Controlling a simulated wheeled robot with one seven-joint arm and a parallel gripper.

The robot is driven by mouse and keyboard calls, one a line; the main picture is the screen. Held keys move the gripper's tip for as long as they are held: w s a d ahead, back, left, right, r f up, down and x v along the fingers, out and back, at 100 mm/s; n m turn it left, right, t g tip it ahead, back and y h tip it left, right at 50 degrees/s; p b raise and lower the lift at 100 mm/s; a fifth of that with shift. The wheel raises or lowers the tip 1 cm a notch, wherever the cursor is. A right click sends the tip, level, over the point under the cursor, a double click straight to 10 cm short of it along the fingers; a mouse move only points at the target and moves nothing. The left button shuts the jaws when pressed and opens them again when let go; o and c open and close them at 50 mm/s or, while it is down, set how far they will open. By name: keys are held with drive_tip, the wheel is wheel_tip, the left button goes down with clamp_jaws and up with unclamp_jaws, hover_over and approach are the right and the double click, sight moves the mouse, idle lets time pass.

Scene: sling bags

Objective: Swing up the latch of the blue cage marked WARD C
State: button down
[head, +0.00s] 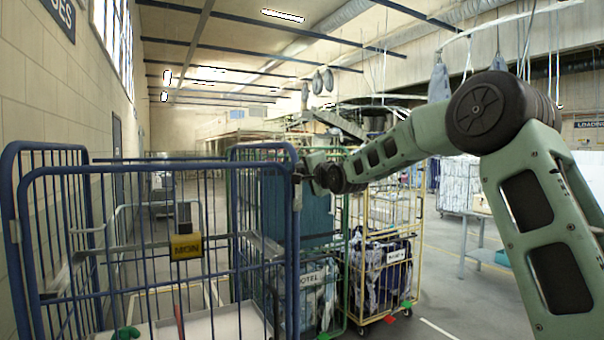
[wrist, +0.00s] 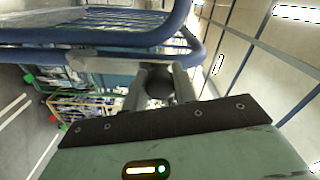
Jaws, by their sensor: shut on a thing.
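A blue wire cage (head: 60,172) stands close in front on the left in the head view. Its blue tube frame (wrist: 120,35) crosses the top of the wrist view. A yellow tag (head: 186,247) hangs on the cage; its letters look like "MGN", and I cannot read WARD C anywhere. My gripper (head: 301,173) is at the top of the cage's right corner post. In the wrist view my gripper (wrist: 158,84) is shut on a dark round knob (wrist: 160,80), by a grey metal bar (wrist: 105,65) at the blue frame. The knob appears to belong to the latch, partly hidden by the fingers.
A yellow cage (head: 419,215) with dark bags stands behind, right of my gripper. A green-framed cage (head: 347,250) with a blue-green load stands beside it. A brick wall (head: 30,100) runs along the left. Grey floor (head: 455,290) is open at the right.

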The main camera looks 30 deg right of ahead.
drive_tip(key=shift+d, duration=0.1)
idle(0.3)
drive_tip(key=c, duration=1.1)
unclamp_jaws()
drive_tip(key=s+b, duration=0.4)
drive_tip(key=s, duration=1.3)
drive_tip(key=shift+s+d, duration=0.2)
drive_tip(key=shift+d, duration=0.1)
drive_tip(key=shift+f, duration=0.1)
